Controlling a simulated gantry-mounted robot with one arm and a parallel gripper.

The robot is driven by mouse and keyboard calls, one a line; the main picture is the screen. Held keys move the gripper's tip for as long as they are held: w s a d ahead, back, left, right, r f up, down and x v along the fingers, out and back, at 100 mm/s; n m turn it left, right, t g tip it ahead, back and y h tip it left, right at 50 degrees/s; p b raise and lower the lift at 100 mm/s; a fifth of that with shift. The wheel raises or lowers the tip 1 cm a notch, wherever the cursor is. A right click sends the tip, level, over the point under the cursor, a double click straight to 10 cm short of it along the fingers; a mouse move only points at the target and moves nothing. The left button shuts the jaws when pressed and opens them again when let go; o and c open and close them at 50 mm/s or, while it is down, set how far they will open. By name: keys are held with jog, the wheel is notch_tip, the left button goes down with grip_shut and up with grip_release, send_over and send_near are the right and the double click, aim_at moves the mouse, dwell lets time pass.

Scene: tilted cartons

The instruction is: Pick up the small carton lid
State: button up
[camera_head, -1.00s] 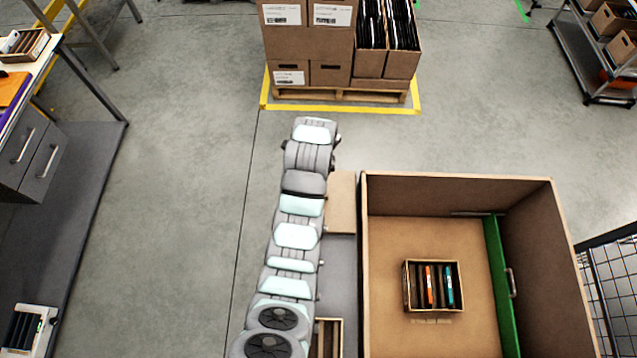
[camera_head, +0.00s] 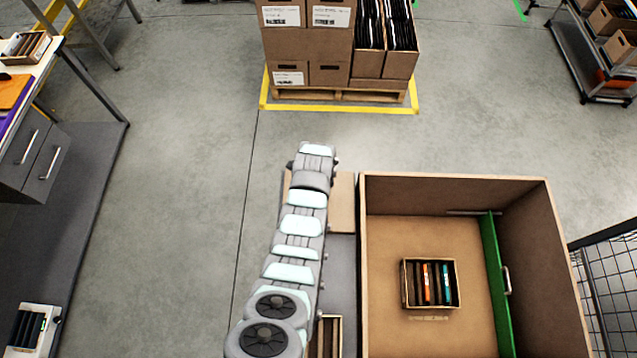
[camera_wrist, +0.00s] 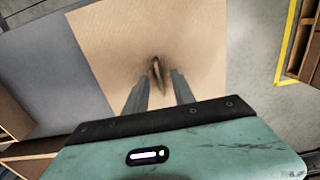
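A flat tan board, which looks like the small carton lid (camera_head: 343,203), lies beside the large carton in the head view, partly covered by my arm. In the wrist view the lid (camera_wrist: 120,45) fills the middle, with a small brown upright tab (camera_wrist: 157,68) and a dark shadow around it. My gripper (camera_wrist: 161,76) is open above the lid, its two grey fingers apart on either side of the tab's near end. I cannot tell whether the fingertips touch the lid. In the head view my gripper is hidden by the arm.
A large open carton (camera_head: 460,192) stands to the right, holding a small box (camera_head: 431,304) of upright items and a green panel (camera_head: 496,285). A pallet of boxes (camera_head: 340,94) stands at the back. A narrow box (camera_head: 325,335) sits near my arm's base.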

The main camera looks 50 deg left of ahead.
jog(key=shift+f, duration=0.5)
jog(key=shift+c, duration=0.5)
grip_shut()
